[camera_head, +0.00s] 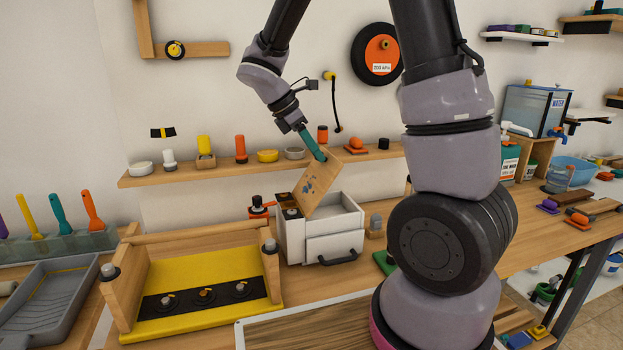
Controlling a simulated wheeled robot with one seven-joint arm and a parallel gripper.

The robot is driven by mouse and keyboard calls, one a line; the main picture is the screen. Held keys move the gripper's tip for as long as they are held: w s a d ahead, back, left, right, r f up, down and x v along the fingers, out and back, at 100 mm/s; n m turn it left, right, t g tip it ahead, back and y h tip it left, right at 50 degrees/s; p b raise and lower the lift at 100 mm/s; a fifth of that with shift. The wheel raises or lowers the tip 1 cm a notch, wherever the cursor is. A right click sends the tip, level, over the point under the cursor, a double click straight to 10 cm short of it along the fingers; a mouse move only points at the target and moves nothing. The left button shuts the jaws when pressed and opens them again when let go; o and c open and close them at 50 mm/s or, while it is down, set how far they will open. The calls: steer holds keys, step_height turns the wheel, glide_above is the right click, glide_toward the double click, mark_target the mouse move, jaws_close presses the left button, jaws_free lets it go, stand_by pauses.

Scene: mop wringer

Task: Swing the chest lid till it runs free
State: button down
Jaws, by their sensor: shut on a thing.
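The chest (334,249) is a small white box with a drawer and a dark handle, standing on the workbench. Its wooden lid (317,184) stands tilted up at the left side, with small blue marks on its face, and the white inside shows to its right. My gripper (321,156) reaches down from the upper left, and its teal end meets the lid's top edge. It looks shut on that edge, though the fingertips are small here. The lid's hinge is not clearly visible.
A yellow tray with wooden sides (205,270) stands close to the left of the chest. A wall shelf (225,172) with several small items runs behind the lid. My arm's large links cover the bench to the right. A wooden board (310,322) lies in front.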

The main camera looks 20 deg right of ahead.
mark_target(329, 156)
steer(key=shift+d, duration=0.15)
steer(key=shift+d+f, duration=0.5)
steer(key=shift+d, duration=0.5)
steer(key=shift+d+f, duration=0.15)
steer(key=shift+f, duration=0.05)
steer(key=shift+d+f, duration=0.45)
steer(key=shift+d, duration=0.2)
steer(key=shift+d+f, duration=0.1)
steer(key=shift+x, duration=0.95)
steer(key=shift+d, duration=0.2)
